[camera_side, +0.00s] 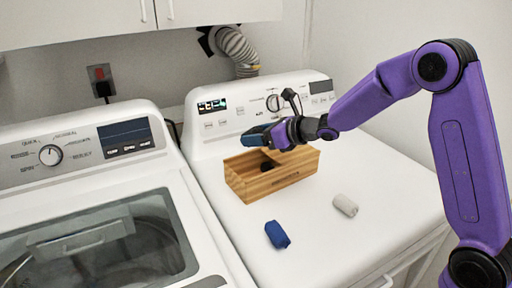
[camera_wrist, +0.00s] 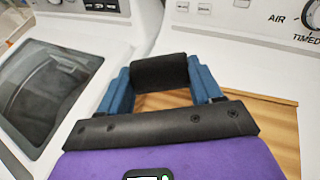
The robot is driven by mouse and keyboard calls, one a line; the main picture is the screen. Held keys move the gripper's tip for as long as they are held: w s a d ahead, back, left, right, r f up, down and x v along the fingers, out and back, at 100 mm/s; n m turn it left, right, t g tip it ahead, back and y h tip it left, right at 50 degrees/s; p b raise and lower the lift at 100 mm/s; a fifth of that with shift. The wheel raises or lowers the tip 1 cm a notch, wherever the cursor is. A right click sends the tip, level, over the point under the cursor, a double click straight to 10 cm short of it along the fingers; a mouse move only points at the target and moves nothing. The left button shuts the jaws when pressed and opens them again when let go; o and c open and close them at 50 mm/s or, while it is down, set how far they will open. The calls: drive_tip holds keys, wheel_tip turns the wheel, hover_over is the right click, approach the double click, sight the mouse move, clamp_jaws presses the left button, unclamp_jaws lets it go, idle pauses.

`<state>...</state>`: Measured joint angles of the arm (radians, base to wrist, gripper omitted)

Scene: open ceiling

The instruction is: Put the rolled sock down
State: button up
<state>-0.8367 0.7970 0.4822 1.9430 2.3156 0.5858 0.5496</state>
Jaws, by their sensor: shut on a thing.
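My gripper (camera_side: 258,138) is above the wooden box on the dryer, near its back rim. In the wrist view, its two blue fingers (camera_wrist: 160,80) are shut on a black rolled sock (camera_wrist: 160,70), which lies crosswise between them. In the side view the held sock is hard to tell from the dark gripper. A blue rolled sock (camera_side: 277,234) and a light grey rolled sock (camera_side: 345,205) lie apart on the dryer top, in front of the box.
The open wooden box (camera_side: 290,176) stands on the white dryer top (camera_side: 375,190); something dark shows inside it, unclear. Its wood also shows in the wrist view (camera_wrist: 275,112). The dryer's control panel (camera_side: 240,112) rises behind. A washer (camera_side: 100,215) stands at left. The dryer's front right is clear.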

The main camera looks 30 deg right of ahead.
drive_tip(key=shift+w+f, duration=0.25)
drive_tip(key=shift+f, duration=0.15)
drive_tip(key=shift+w+a+f, duration=0.1)
drive_tip(key=shift+w+f, duration=0.05)
drive_tip(key=shift+f, duration=1.5)
drive_tip(key=shift+f, duration=0.55)
drive_tip(key=o, duration=1.1)
drive_tip(key=r+v, duration=0.1)
drive_tip(key=v, duration=1.1)
drive_tip(key=shift+r, duration=0.1)
